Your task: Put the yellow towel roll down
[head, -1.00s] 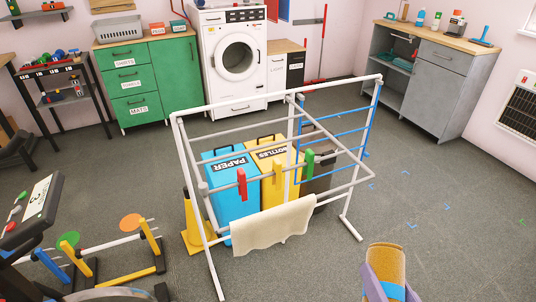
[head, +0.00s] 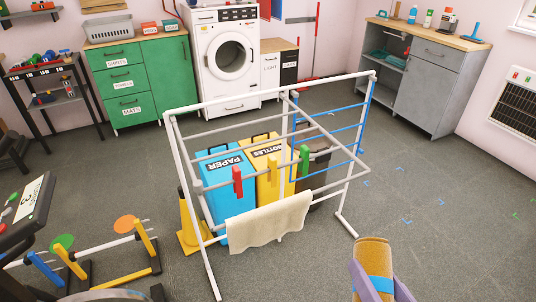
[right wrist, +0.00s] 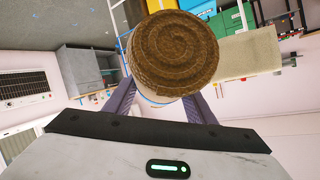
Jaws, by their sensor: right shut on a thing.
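The yellow towel roll (head: 374,255) is upright at the lower right of the head view, with a blue band around it. My right gripper (head: 376,284) is shut on it, one purple finger on each side. In the right wrist view the roll's brown spiral end (right wrist: 176,53) faces the camera between the fingers, and its far end is hidden. The roll is held in the air, with grey floor behind it in the head view. My left gripper is not in view.
A white drying rack (head: 262,94) with a cream towel (head: 268,221) stands ahead, with blue (head: 222,190) and yellow (head: 268,175) bins behind it. A grey cabinet (head: 430,88) stands at the back right. The floor (head: 440,205) at right is clear.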

